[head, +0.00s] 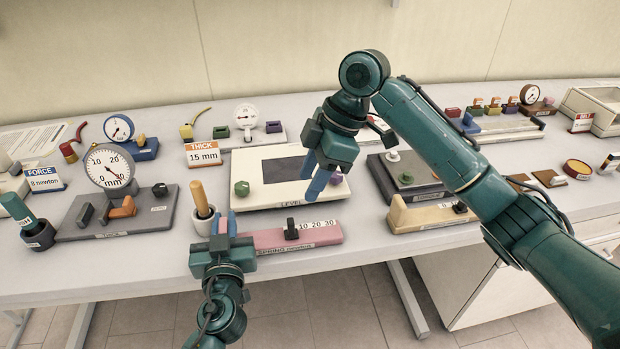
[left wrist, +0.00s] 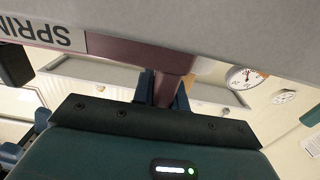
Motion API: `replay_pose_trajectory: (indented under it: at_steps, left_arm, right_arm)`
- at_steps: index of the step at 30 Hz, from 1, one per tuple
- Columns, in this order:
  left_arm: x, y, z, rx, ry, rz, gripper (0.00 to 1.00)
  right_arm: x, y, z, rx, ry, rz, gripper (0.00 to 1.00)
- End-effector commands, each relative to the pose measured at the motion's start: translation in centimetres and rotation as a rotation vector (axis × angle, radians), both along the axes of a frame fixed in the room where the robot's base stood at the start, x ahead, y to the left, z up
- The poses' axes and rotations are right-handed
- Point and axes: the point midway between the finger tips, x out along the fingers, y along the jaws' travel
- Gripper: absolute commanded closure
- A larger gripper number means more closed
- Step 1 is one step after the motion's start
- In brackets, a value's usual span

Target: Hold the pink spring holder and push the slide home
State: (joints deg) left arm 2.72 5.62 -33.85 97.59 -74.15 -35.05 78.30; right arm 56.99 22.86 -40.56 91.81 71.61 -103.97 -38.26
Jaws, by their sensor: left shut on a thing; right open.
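The pink spring holder (head: 268,240) lies near the front edge of the table, with a SPRING label on its front face. Its black slide (head: 291,229) stands near the 10 at the left of a white 10-20-30 scale. My left gripper (head: 222,230) is shut on the holder's left end. In the left wrist view, the holder's mauve end (left wrist: 175,62) sits between the blue fingers (left wrist: 164,90), and its label reads upside down. My right gripper (head: 320,180) is open and empty, above and behind the holder, over the level device.
The LEVEL device (head: 258,200) with green and purple knobs stands behind the holder. A pot with a wooden-handled tool (head: 203,220) is close to my left gripper. A thickness gauge (head: 110,170) stands left, a cream block (head: 425,216) right. Little bare table lies in front of the holder.

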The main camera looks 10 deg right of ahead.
Motion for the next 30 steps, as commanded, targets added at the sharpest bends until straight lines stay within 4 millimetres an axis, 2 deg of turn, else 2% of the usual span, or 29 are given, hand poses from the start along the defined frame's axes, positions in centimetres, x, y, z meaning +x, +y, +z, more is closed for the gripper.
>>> replay_pose_trajectory:
  at_steps: [3,4,13,20,23,26,30]
  left_arm:
    - [0.0,0.0,0.1,0.0,-0.001,0.0,1.0]
    - [0.0,0.0,0.1,0.0,-0.001,0.0,0.85]
    - [0.0,0.0,0.0,0.0,-0.001,0.0,0.6]
    - [0.0,0.0,0.1,0.0,0.0,0.0,0.6]
    - [0.0,0.0,0.7,-0.002,-0.002,0.001,0.6]
    - [0.0,0.0,2.0,-0.005,-0.003,0.001,0.6]
    - [0.0,0.0,4.7,-0.006,-0.004,0.002,0.6]
  right_arm:
    - [0.0,0.0,0.0,0.0,0.0,0.0,0.58]
    - [0.0,0.0,0.0,0.0,0.0,0.0,0.58]
    - [0.0,0.0,0.0,0.0,0.0,0.0,0.58]
    - [0.0,0.0,0.0,0.0,0.0,0.0,0.58]
    - [0.0,0.0,0.0,0.0,0.0,0.0,0.58]
    - [0.0,0.0,0.0,0.0,0.0,0.0,0.58]
    - [0.0,0.0,0.0,0.0,0.0,0.0,0.58]
